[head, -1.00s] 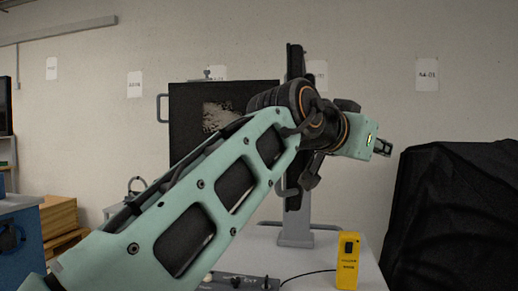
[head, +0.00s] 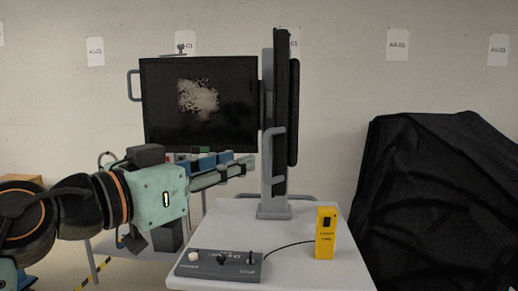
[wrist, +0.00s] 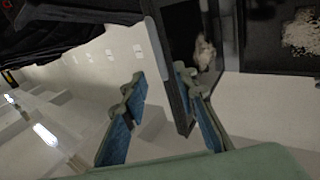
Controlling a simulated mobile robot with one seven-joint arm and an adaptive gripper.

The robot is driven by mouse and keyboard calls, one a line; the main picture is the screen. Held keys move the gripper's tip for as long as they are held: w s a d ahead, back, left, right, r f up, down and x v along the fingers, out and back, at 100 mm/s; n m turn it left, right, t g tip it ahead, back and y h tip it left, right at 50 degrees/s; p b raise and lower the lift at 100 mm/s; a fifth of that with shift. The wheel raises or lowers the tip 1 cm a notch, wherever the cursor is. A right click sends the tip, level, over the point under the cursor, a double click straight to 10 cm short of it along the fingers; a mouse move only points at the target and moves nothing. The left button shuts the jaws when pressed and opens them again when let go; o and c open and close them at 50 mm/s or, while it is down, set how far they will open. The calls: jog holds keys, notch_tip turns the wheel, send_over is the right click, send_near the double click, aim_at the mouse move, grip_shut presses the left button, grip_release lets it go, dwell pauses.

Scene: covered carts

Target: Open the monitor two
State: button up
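One dark monitor (head: 200,105) with a pale blotch on its screen faces me, left of a grey post. A second monitor (head: 284,100) shows nearly edge-on at the post, with a grey handle (head: 272,155) low on its side. I cannot tell which one is monitor two. My gripper (head: 250,166) is just below the facing monitor's lower right corner, pointing right toward the post and handle. In the wrist view my gripper (wrist: 160,78) has its two blue-padded fingers apart. A thin dark panel with a grey edge (wrist: 158,45) reaches between them, close to the right finger; contact is unclear.
The post stands on a light cart top (head: 300,230). A grey control box (head: 220,264) and a yellow device (head: 326,233) joined by a cable sit there. A black-covered cart (head: 440,200) stands at the right.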

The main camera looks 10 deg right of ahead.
aim_at(263, 154)
jog(key=p+x, duration=0.1)
jog(key=x, duration=0.8)
jog(key=shift+w+d, duration=0.15)
jog(key=shift+d, duration=0.05)
grip_shut()
